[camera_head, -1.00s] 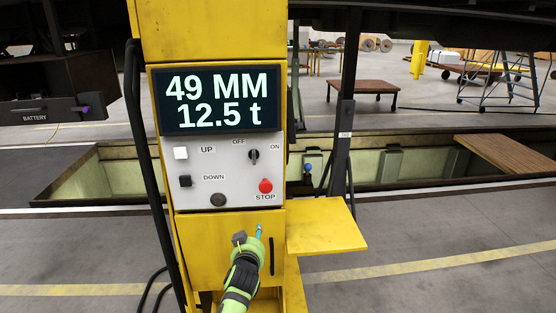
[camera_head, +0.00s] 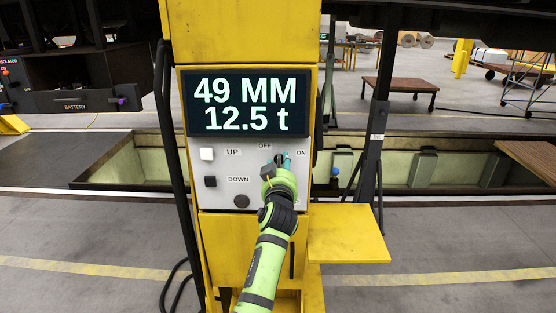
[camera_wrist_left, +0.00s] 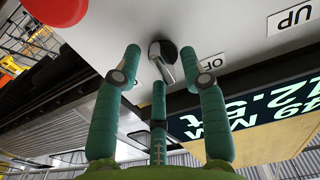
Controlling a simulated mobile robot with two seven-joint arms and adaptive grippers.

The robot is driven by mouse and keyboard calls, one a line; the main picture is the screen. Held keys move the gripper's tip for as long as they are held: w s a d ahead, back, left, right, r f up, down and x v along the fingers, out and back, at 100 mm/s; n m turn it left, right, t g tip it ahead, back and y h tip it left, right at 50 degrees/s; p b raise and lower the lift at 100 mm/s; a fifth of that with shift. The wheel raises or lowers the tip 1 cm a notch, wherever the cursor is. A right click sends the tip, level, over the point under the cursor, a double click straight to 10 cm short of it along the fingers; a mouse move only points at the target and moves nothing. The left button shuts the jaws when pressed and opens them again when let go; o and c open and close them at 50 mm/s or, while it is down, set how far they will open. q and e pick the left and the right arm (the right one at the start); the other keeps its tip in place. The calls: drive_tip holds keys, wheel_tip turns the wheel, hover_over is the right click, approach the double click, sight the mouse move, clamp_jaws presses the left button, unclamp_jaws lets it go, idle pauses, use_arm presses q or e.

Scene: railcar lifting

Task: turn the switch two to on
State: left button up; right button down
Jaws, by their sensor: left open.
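The black rotary switch with OFF and ON labels sits on the grey panel (camera_head: 222,168) of the yellow column. In the left wrist view the switch (camera_wrist_left: 164,66) shows a dark round base and a silver lever. My left gripper (camera_head: 279,161) is in front of the switch, hiding most of it in the head view. In the left wrist view the open teal fingers of the left gripper (camera_wrist_left: 160,62) lie around the lever, with a gap on each side; contact is not visible. The lever's exact setting is hard to tell. My right gripper is not in view.
A red STOP button (camera_wrist_left: 58,8) is close beside the fingers. The white UP button (camera_head: 206,154) and black DOWN button (camera_head: 210,181) are on the panel's left. The display (camera_head: 247,103) above reads 49 MM, 12.5 t. A yellow shelf (camera_head: 347,235) juts out lower right.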

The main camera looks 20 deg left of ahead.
use_arm(q)
drive_tip(key=shift+w+a+f, duration=0.15)
drive_tip(key=shift+w+a, duration=0.05)
drive_tip(key=shift+w, duration=0.3)
drive_tip(key=shift+s+d+r, duration=0.2)
drive_tip(key=shift+s+r, duration=0.05)
drive_tip(key=shift+s, duration=0.05)
drive_tip(key=shift+s+d+r, duration=0.1)
drive_tip(key=shift+s, duration=0.15)
clamp_jaws()
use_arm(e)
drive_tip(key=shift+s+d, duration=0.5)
